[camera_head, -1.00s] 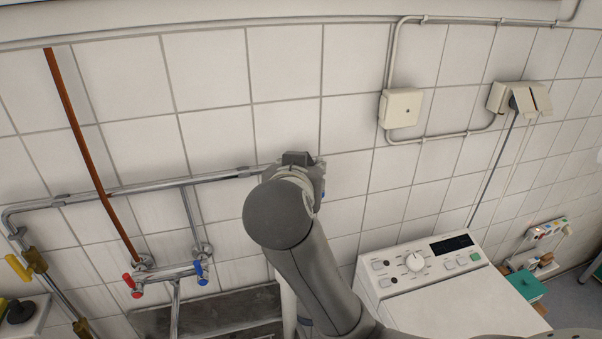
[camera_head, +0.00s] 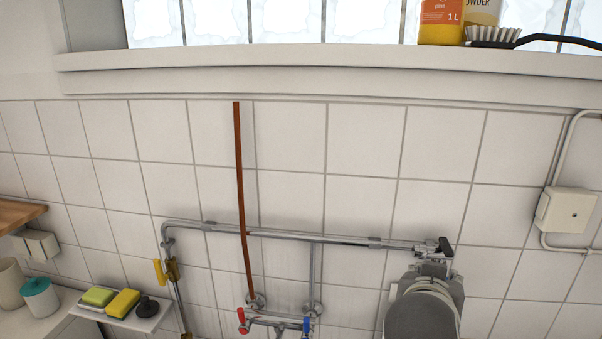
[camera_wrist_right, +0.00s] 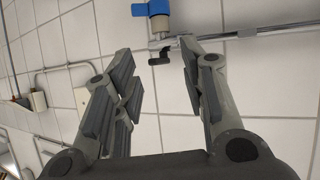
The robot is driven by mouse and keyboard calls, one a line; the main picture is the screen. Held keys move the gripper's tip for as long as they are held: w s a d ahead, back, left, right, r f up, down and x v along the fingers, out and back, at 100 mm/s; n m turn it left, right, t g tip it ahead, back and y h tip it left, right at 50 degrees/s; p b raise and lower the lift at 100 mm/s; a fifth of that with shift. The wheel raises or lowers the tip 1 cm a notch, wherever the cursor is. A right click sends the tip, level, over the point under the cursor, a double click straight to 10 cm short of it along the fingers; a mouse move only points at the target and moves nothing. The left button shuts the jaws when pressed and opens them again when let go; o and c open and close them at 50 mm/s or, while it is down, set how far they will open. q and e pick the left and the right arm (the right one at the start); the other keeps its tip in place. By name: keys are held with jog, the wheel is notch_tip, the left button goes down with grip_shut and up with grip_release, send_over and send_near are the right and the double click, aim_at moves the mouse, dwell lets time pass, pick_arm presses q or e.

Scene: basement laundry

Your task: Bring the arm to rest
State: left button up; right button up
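My right arm comes in at the bottom right of the head view, and its rounded grey wrist (camera_head: 424,312) covers most of the gripper there. The right wrist view shows my right gripper (camera_wrist_right: 157,62) open, with nothing held between its fingers. A valve with a blue handle (camera_wrist_right: 152,8) and a small black lever (camera_wrist_right: 159,57) on the pipe end show beyond the fingertips; how far off is hard to tell. My left gripper is in neither current view.
A metal pipe (camera_head: 290,237) runs along the tiled wall to the lever. Below it is a tap with red (camera_head: 242,320) and blue (camera_head: 306,326) handles. A brown pipe (camera_head: 240,190) rises beside it. A ledge (camera_head: 300,68) holds bottles and a brush (camera_head: 495,36). Sponges (camera_head: 122,303) lie on a shelf at left.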

notch_tip(320, 180, down, 10)
jog(key=s+n+g+y, duration=0.1)
jog(key=s+n+y, duration=0.1)
jog(key=n, duration=0.1)
jog(key=s+a+f+n+g+y, duration=0.2)
jog(key=s+f+n+g+y, duration=0.1)
jog(key=s+f, duration=0.75)
jog(key=s+a+f+n+g+y, duration=0.2)
jog(key=s+f+g, duration=0.1)
jog(key=s+f, duration=0.75)
notch_tip(320, 180, down, 31)
jog(key=s+g+b, duration=0.1)
jog(key=b, duration=0.3)
jog(key=s+d+f+b, duration=0.1)
jog(key=s+f+b, duration=0.1)
jog(key=s+f, duration=0.6)
jog(key=s+d+f+g+b, duration=0.1)
jog(key=s+f, duration=0.8)
jog(key=f, duration=0.3)
jog(key=shift+d+b, duration=0.3)
jog(key=shift+b, duration=0.1)
jog(key=shift+w, duration=0.1)
